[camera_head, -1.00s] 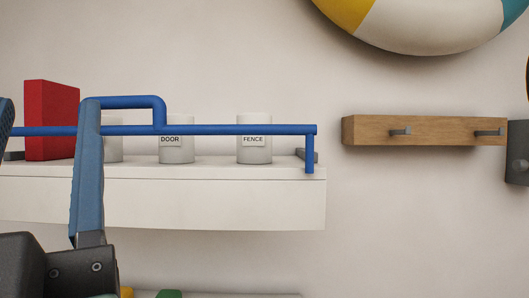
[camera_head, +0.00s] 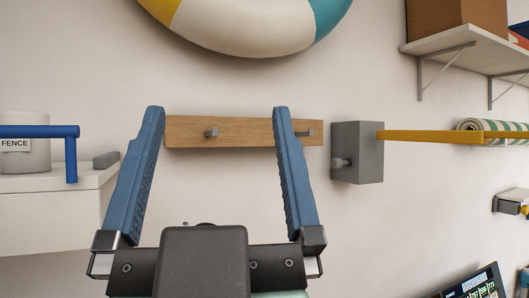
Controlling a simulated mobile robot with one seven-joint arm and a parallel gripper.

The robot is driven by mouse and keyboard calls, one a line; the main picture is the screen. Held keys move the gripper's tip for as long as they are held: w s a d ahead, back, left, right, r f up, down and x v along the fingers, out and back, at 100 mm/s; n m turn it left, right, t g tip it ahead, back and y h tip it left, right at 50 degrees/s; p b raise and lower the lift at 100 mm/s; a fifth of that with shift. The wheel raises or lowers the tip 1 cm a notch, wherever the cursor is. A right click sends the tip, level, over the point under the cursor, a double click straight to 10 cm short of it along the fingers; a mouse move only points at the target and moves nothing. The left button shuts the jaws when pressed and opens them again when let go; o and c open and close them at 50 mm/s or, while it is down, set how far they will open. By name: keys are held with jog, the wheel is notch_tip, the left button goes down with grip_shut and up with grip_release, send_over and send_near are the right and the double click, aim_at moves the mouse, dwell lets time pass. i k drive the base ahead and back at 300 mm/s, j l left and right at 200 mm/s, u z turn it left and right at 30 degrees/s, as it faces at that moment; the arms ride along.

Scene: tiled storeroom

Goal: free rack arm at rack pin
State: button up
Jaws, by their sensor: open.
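The wooden board (camera_head: 240,130) has grey pegs. A white shelf (camera_head: 45,215) at left holds a FENCE canister (camera_head: 25,150), with a blue rail (camera_head: 35,131) in front. A striped roll (camera_head: 490,128) shows by the yellow bar, and a bracketed shelf (camera_head: 465,50) is above.

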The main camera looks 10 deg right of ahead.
aim_at(336, 163)
jog(key=z, duration=0.7)
jog(key=i+j+z, duration=0.15)
jog(key=i, duration=0.45)
jog(key=i+j+z, duration=0.1)
jog(key=i, duration=0.5)
